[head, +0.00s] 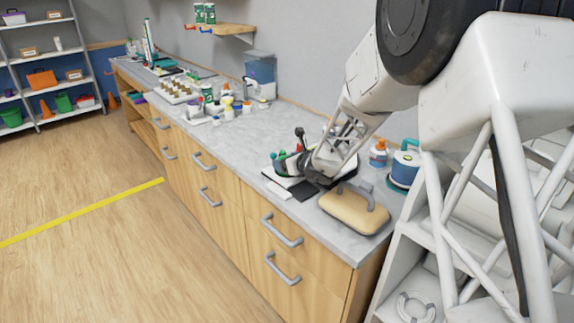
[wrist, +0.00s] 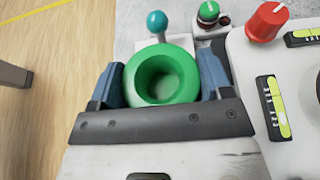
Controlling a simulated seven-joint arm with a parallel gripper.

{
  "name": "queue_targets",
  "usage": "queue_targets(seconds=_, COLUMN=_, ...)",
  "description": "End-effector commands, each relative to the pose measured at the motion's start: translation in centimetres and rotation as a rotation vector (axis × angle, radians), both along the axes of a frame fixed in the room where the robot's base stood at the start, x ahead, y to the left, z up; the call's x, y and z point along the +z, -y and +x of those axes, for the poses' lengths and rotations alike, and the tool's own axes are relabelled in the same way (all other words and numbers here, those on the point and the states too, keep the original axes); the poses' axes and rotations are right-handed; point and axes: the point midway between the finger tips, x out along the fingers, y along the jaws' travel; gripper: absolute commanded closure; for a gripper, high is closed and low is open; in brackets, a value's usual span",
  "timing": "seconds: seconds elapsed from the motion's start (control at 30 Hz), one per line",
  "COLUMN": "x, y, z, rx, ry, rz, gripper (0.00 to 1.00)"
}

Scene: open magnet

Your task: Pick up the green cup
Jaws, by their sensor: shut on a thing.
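The green cup (wrist: 162,76) is in the wrist view, seen from above with its round opening facing the camera. My gripper (wrist: 160,82) has a blue finger on each side of it and is shut on it. In the head view my gripper (head: 292,165) is low over the near part of the counter. The cup is hard to make out there among small green parts and the dark gripper. I cannot tell whether the cup still touches the surface below.
A teal ball-topped stick (wrist: 157,22) and a green knob (wrist: 208,12) stand just beyond the cup. A white device with a red knob (wrist: 267,20) is close on the right. A tan block with a grey handle (head: 355,208) lies near the counter's (head: 240,160) front corner.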

Motion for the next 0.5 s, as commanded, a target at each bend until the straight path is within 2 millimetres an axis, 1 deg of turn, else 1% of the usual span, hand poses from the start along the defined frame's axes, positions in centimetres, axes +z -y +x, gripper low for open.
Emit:
queue_targets(seconds=0.17, x=0.8, y=0.0, z=0.0, rx=0.0, ry=0.002, rz=0.001, gripper=0.57)
queue_targets(seconds=0.27, x=1.6, y=0.0, z=0.0, rx=-0.001, ry=0.002, rz=0.0, gripper=0.57)
queue_targets(seconds=0.37, x=2.7, y=0.0, z=0.0, rx=0.0, ry=0.002, rz=-0.001, gripper=0.57)
queue_targets(seconds=0.43, x=3.8, y=0.0, z=0.0, rx=0.0, ry=0.004, rz=0.001, gripper=0.57)
queue_targets(seconds=0.5, x=3.7, y=0.3, z=-0.8, rx=-0.001, ry=0.001, rz=0.0, gripper=0.57)
